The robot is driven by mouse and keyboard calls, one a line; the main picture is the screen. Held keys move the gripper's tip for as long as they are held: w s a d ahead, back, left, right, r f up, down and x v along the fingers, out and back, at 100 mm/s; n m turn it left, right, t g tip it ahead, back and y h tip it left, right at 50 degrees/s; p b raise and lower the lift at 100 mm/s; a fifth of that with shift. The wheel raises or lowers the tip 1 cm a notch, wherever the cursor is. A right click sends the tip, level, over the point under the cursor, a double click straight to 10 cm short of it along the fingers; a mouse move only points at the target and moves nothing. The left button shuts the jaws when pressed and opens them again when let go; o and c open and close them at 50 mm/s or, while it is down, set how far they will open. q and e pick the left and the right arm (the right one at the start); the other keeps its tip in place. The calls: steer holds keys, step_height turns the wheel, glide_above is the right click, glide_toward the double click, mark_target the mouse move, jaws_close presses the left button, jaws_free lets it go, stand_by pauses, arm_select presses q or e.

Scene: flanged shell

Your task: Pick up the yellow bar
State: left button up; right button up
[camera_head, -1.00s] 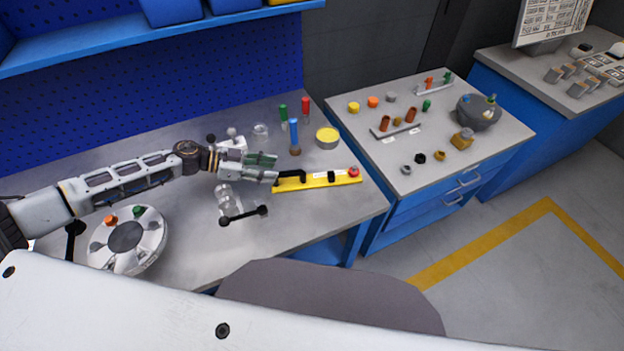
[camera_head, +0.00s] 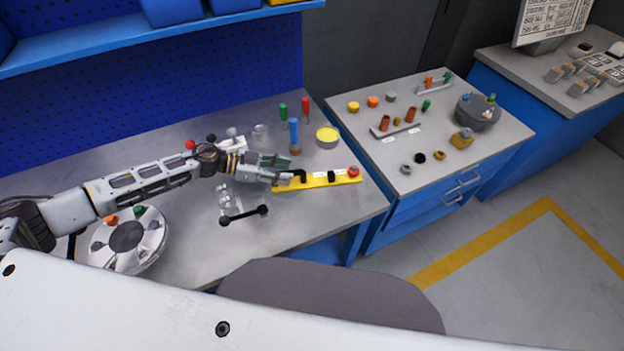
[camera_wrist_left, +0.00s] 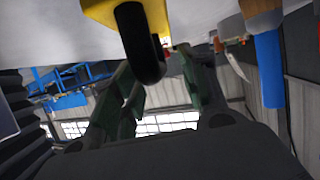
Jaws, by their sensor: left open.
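The yellow bar (camera_head: 335,181) lies on the grey workbench in the head view, near its right front edge. It carries black upright pieces and a red knob at its right end. My left gripper (camera_head: 288,172) is open at the bar's left end, by the leftmost black piece. In the left wrist view the yellow bar (camera_wrist_left: 105,8) shows at the top, and a black rounded piece (camera_wrist_left: 142,50) hangs into view in front of the green fingers (camera_wrist_left: 155,105). Whether the fingers touch it I cannot tell. My right gripper is not in view.
Behind the bar stand a blue-handled tool (camera_head: 294,132), green and red-handled tools and a yellow-topped round tin (camera_head: 327,137). A black dumbbell-shaped piece (camera_head: 244,214) and a clear fitting lie in front of my wrist. A round flanged shell (camera_head: 128,238) sits at left.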

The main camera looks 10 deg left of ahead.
mark_target(298, 173)
arm_select(q)
steer(key=shift+p+x, duration=0.3)
steer(key=shift+x, duration=2.2)
steer(key=shift+s, duration=0.2)
jaws_close()
steer(key=shift+d, duration=0.1)
